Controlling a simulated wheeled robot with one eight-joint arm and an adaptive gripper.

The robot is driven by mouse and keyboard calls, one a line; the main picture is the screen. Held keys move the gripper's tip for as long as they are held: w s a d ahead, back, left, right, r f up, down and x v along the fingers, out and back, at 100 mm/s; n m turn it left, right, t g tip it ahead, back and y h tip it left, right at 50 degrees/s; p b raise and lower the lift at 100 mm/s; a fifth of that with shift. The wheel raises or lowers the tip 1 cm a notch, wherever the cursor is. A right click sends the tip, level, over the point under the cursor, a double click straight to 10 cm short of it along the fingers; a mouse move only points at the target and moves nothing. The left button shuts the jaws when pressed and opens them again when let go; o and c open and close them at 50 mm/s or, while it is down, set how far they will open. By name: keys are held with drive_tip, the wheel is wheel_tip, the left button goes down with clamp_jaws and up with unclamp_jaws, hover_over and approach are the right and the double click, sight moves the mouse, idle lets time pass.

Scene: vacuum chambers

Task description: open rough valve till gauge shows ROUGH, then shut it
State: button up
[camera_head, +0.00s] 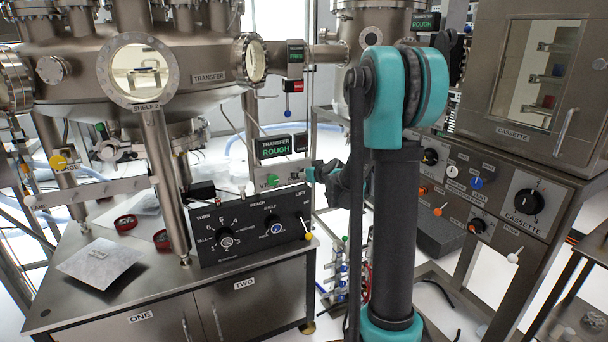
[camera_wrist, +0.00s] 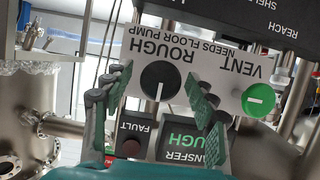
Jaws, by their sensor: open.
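The rough valve is a round black knob (camera_wrist: 160,80) with a white line, on a pale panel labelled ROUGH in the wrist view, which sees the panel upside down. Its white line points down in that picture, toward the gauge side. My gripper (camera_wrist: 158,88) is open, with one green-padded finger on each side of the knob; contact cannot be told. In the head view my gripper (camera_head: 313,173) is at the panel's right end and hides the knob. The transfer gauge (camera_head: 275,147) reads ROUGH in green; part of it shows in the wrist view (camera_wrist: 188,146).
A green VENT knob (camera_wrist: 258,101) sits beside the rough knob. A dark FAULT box (camera_wrist: 132,140) is close to the fingers. A black control box (camera_head: 255,230) stands below the panel. The steel chamber (camera_head: 190,100) rises behind, and a cassette cabinet (camera_head: 530,130) stands at right.

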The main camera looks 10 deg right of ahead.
drive_tip(key=shift+c, duration=0.6)
drive_tip(key=c, duration=1.1)
drive_tip(key=shift+o, duration=0.2)
drive_tip(key=shift+w+m, duration=0.1)
drive_tip(key=shift+m, duration=0.2)
drive_tip(key=m+y, duration=0.2)
drive_tip(key=shift+d+m+g, duration=0.1)
drive_tip(key=shift+m+g, duration=0.2)
drive_tip(key=m+y, duration=0.2)
drive_tip(key=m, duration=0.1)
drive_tip(key=shift+f, duration=0.1)
drive_tip(key=m+y, duration=0.2)
drive_tip(key=m, duration=0.1)
drive_tip(key=shift+d+f+m, duration=0.1)
drive_tip(key=shift+m, duration=0.2)
drive_tip(key=shift+m+t+y, duration=0.6)
drive_tip(key=shift+m+t, duration=0.1)
drive_tip(key=shift+m, duration=1)
